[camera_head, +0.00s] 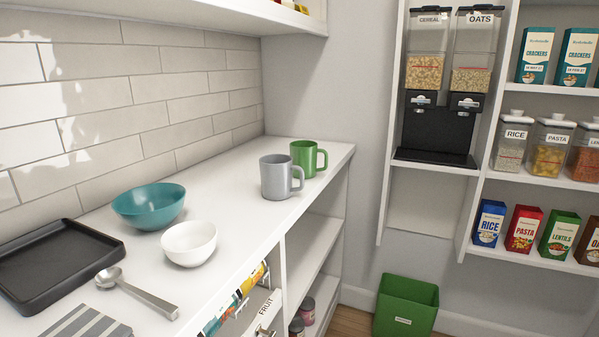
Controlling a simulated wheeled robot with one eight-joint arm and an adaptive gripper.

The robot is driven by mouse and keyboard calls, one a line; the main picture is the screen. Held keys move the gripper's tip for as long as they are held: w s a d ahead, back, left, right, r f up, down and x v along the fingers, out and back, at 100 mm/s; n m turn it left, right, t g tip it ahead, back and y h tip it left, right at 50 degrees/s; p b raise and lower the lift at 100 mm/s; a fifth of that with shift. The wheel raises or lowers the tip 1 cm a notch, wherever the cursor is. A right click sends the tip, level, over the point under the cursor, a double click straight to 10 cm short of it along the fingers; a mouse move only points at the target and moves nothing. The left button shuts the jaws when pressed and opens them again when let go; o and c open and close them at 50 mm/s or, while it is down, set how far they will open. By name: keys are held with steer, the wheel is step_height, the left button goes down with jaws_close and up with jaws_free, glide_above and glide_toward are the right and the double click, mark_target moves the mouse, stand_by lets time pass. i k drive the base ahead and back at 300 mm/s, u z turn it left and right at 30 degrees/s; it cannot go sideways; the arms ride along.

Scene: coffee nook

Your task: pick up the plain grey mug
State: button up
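The plain grey mug (275,177) stands upright on the white counter (240,229), near its right end. Its handle points to the right. A green mug (306,157) stands just behind it to the right, also with its handle to the right. The grey mug overlaps a small part of the green mug's left side. My gripper is not in view.
A teal bowl (150,207), a white bowl (189,243), a black tray (58,262) and a metal scoop (136,291) are on the counter left of the mugs. An upper shelf (240,14) overhangs the counter. A green bin (405,306) stands on the floor.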

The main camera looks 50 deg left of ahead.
mark_target(276, 170)
steer(key=u, duration=2.5)
